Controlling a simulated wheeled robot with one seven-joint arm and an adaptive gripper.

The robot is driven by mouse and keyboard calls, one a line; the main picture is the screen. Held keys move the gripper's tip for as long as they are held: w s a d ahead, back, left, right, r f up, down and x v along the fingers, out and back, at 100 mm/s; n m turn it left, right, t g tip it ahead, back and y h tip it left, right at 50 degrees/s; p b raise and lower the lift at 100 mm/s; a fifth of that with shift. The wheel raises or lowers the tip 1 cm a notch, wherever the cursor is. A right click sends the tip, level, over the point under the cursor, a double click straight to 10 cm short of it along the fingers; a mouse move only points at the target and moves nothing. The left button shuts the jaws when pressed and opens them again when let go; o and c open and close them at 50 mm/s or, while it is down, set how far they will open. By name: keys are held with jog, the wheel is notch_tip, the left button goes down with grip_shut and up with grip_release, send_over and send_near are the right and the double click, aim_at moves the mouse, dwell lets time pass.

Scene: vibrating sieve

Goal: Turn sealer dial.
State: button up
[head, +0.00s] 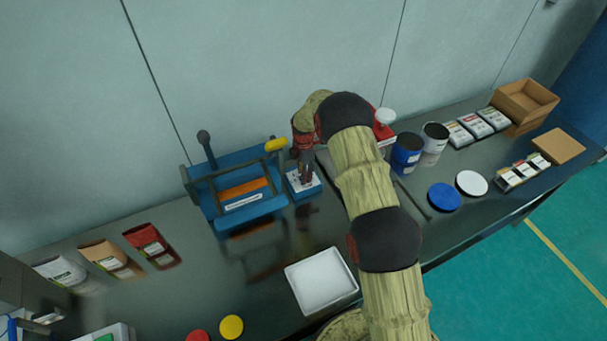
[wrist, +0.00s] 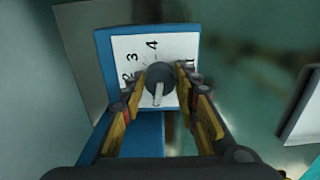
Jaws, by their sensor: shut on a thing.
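The sealer dial (wrist: 158,82) is a dark round knob with a light pointer bar, on a white face with printed numbers, on a blue box. In the wrist view the pointer points down toward me, slightly left. My gripper (wrist: 160,97) has a finger on each side of the knob and is shut on it. In the head view my gripper (head: 306,172) reaches down onto the small blue dial box (head: 303,188), hiding the knob. The blue sealer (head: 237,185), with a brown bar and a yellow-ended handle, stands just left of the box.
A white tray (head: 321,281) lies in front of the dial box. Several pouches (head: 152,245) lie at the left. The wall is close behind.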

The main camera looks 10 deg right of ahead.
jog(key=shift+c, duration=0.8)
